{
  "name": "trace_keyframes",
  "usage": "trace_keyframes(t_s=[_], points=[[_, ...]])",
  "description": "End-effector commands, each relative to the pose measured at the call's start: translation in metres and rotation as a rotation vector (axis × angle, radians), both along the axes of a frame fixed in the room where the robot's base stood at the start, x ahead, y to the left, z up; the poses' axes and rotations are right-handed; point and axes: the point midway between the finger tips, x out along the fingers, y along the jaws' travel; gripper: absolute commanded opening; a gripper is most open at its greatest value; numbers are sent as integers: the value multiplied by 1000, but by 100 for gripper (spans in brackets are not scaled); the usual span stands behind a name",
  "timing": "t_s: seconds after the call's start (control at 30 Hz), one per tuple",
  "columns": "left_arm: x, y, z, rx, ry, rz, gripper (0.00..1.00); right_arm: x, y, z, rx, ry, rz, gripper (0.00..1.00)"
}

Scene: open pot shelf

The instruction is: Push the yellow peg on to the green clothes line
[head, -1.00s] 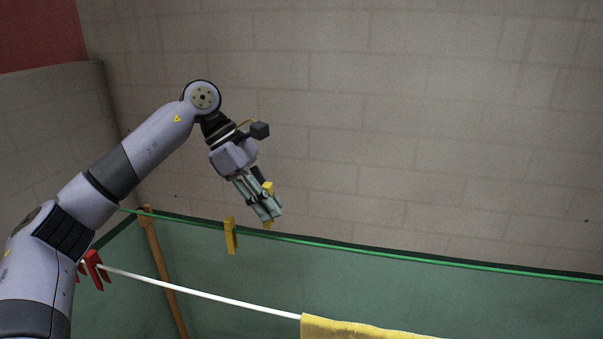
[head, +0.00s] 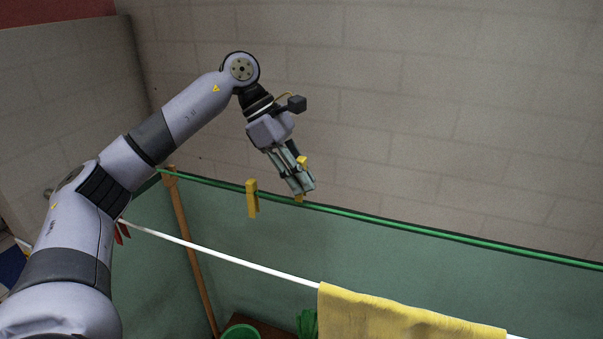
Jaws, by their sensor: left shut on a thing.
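My left gripper (head: 303,187) is shut on a yellow peg (head: 302,162). One end of this peg shows above the fingers and a small bit shows below them. The fingers point down and to the right. The green clothes line (head: 400,229) runs from the upper left to the right edge. The held peg's lower end is at the line in the picture; I cannot tell whether it touches it. A second yellow peg (head: 252,199) sits upright on the green line, just left of my gripper. My right gripper is not in view.
A white line (head: 230,259) runs nearer to me, with a yellow cloth (head: 390,318) over it and a red peg (head: 122,232) partly behind my arm. A wooden post (head: 188,250) stands at the left. A green bucket (head: 241,332) is low down.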

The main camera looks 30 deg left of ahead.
Motion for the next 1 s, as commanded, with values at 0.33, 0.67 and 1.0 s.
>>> trace_keyframes(t_s=[0.33, 0.67, 1.0], points=[[0, 0, -32, 1, 1, -1, 4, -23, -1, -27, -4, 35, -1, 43], [0, 0, -57, 1, 1, -1, 4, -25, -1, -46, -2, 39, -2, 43], [0, 0, -64, 1, 0, -1, 4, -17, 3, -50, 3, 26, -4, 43]])
